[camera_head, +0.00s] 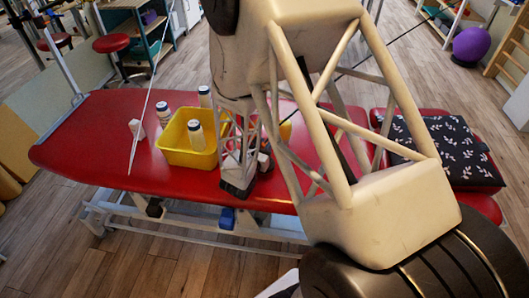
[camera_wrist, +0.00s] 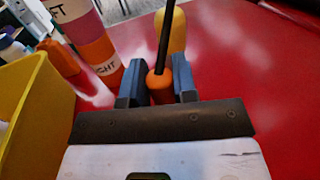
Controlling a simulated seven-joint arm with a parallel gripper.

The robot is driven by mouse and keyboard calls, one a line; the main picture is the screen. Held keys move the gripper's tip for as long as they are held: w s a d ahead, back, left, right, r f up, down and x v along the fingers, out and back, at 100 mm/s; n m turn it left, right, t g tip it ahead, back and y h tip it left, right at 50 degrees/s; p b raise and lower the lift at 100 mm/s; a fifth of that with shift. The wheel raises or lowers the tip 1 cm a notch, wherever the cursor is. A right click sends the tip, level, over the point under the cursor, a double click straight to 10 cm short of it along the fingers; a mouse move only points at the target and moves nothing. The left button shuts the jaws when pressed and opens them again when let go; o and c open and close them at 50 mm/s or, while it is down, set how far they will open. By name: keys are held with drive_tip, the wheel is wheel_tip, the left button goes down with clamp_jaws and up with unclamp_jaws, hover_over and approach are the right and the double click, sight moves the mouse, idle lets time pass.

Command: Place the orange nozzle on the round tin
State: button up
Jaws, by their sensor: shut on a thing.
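My gripper (camera_wrist: 158,82) shows in the wrist view with its two blue-grey fingers on either side of an orange nozzle (camera_wrist: 160,90). The nozzle is held between them, and a thin black stem rises above it. In the head view my gripper (camera_head: 238,182) is low over the red table, right of the yellow bin; the nozzle cannot be made out there. I cannot pick out the round tin for certain in either view. A pink and orange labelled object (camera_wrist: 92,38) stands left of the fingers, partly cut off by the frame.
The yellow bin (camera_head: 172,153) holds a white bottle (camera_head: 196,134) on the red treatment table (camera_head: 95,128). A yellow object (camera_wrist: 176,28) stands beyond the nozzle. An orange-topped item (camera_wrist: 58,57) is beside the bin. A dark patterned cushion (camera_head: 440,150) lies right. Red surface right of the fingers is clear.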

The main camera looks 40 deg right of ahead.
drive_tip(key=shift+f, duration=1.75)
drive_tip(key=shift+f, duration=0.15)
drive_tip(key=o, duration=1)
drive_tip(key=shift+c, duration=0.2)
drive_tip(key=shift+v, duration=6.05)
drive_tip(key=shift+r, duration=0.25)
